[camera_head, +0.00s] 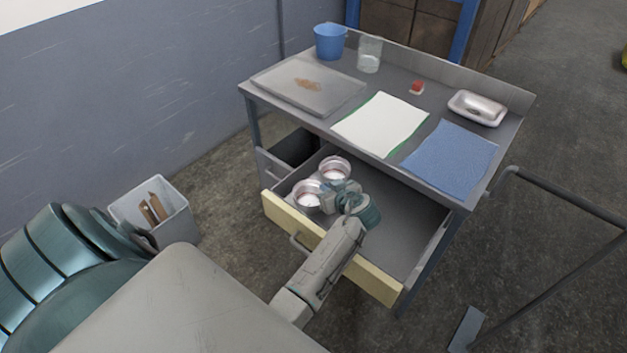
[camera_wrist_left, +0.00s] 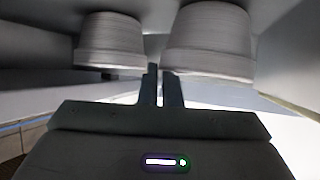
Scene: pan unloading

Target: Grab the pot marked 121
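Two round metal pots stand in the open drawer (camera_head: 405,238). The near pot (camera_head: 306,201) is beside the yellow drawer front, and the far pot (camera_head: 334,168) is just behind it. In the left wrist view the picture is upside down; the near pot (camera_wrist_left: 210,45) appears on the right and the far pot (camera_wrist_left: 110,42) on the left. My left gripper (camera_wrist_left: 162,85) has its fingers close together at the near pot's rim, seemingly one inside and one outside, pinching the wall. It also shows in the head view (camera_head: 324,193). No marking is readable. My right gripper is out of view.
The worktop above carries a blue cup (camera_head: 330,42), a glass jar (camera_head: 369,54), a tray (camera_head: 290,88), a white sheet (camera_head: 380,124), a blue cloth (camera_head: 450,158) and a metal dish (camera_head: 477,107). A grey bin (camera_head: 178,216) stands left. The drawer's right half is empty.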

